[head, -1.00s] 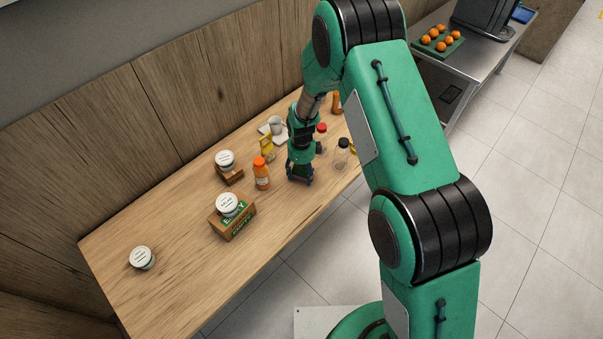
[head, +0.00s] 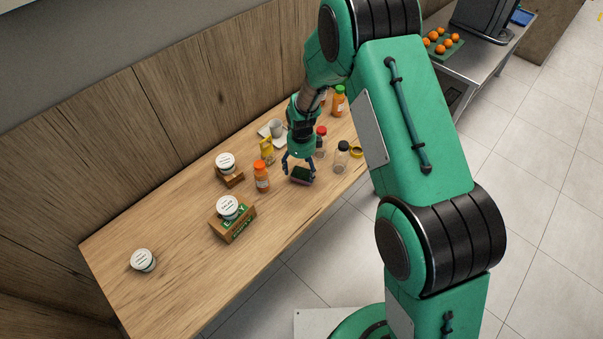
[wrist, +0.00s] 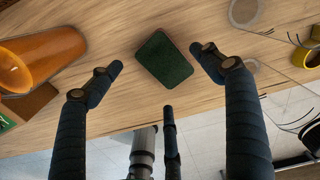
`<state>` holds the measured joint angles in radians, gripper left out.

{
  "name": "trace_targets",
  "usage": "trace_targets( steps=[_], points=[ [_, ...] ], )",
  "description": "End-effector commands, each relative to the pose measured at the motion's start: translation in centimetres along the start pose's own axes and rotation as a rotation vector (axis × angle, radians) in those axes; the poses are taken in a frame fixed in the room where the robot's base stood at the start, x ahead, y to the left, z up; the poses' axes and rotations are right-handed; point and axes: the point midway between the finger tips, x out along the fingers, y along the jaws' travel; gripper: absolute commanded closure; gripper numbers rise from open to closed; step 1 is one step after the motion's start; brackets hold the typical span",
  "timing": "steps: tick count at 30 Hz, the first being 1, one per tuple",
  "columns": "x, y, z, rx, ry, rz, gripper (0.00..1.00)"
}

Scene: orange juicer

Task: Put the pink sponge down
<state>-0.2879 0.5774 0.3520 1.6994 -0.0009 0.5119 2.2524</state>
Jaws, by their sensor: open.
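The sponge (head: 301,176) lies on the wooden table near its front edge, right of the orange-capped bottle. It has a dark green top, and a thin pinkish side shows in the head view. In the wrist view the fingers of my gripper (wrist: 160,62) stand wide apart, one on each side of the sponge, with a gap to each.
An orange bottle (head: 261,176) stands just left, and a clear dark-capped jar (head: 341,158) and a red-capped jar (head: 320,142) stand to the right. A brown box (head: 232,224) with a white-lidded jar is nearer. The table's front left (head: 190,290) is clear.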

Motion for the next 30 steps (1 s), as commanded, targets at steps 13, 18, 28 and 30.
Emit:
trace_targets(
  steps=[13,18,28,30],
  points=[
    [-6.5,0.0,0.0,0.000,-0.001,-0.001,0.21],
    [-7.2,0.0,0.0,0.000,0.000,0.000,0.21],
    [-7.2,0.0,0.0,0.000,0.000,0.000,0.21],
    [-7.2,0.0,0.0,0.000,0.000,0.000,0.21]
  ],
)
